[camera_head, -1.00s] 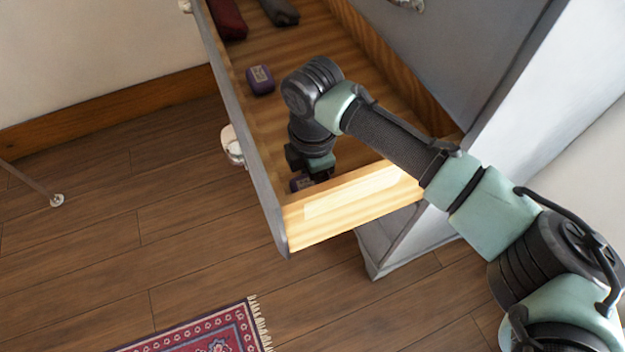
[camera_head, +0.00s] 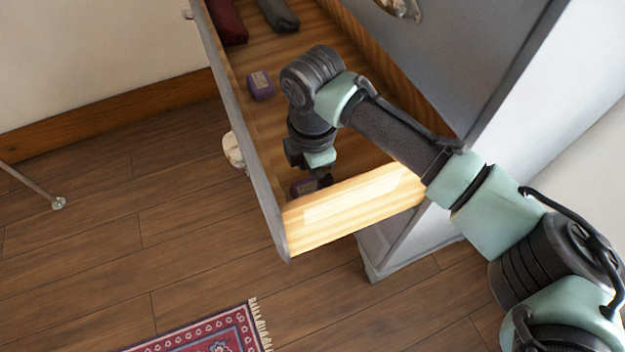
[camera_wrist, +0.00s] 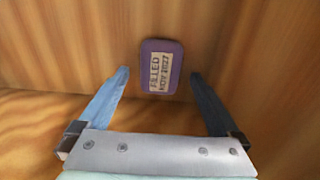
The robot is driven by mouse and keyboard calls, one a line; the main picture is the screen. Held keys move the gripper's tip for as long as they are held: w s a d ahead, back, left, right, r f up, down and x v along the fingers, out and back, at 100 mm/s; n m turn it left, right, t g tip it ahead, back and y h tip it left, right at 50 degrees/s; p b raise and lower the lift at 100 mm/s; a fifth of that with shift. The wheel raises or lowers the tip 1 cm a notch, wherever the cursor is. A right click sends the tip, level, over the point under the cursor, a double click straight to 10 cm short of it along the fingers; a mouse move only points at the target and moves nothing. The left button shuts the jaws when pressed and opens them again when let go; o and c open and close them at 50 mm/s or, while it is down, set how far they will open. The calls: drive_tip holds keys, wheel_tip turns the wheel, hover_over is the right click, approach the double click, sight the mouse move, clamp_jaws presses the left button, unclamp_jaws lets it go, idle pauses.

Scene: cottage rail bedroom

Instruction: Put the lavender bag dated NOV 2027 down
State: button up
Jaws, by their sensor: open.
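The lavender bag dated NOV 2027 (camera_wrist: 161,67) is a small purple block with a pale label reading "FILLED NOV 2027". It lies on the wooden floor of the open drawer (camera_head: 355,208), close to the near side wall. In the head view the bag (camera_head: 302,188) is partly hidden by my gripper (camera_head: 316,180). My gripper is open and above the bag. In the wrist view the bag shows between and just beyond the spread fingertips (camera_wrist: 159,75), with a gap on both sides and neither finger touching it.
Another purple bag (camera_head: 260,85) with a label lies farther back in the drawer. A dark red roll (camera_head: 227,22) and a grey roll (camera_head: 279,14) lie at the far end. The drawer floor between is mostly clear. A patterned rug (camera_head: 205,335) lies on the floor.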

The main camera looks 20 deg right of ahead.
sight(312, 187)
wheel_tip(312, 187, up, 9)
drive_tip(key=p, duration=0.2)
drive_tip(key=shift+p, duration=0.3)
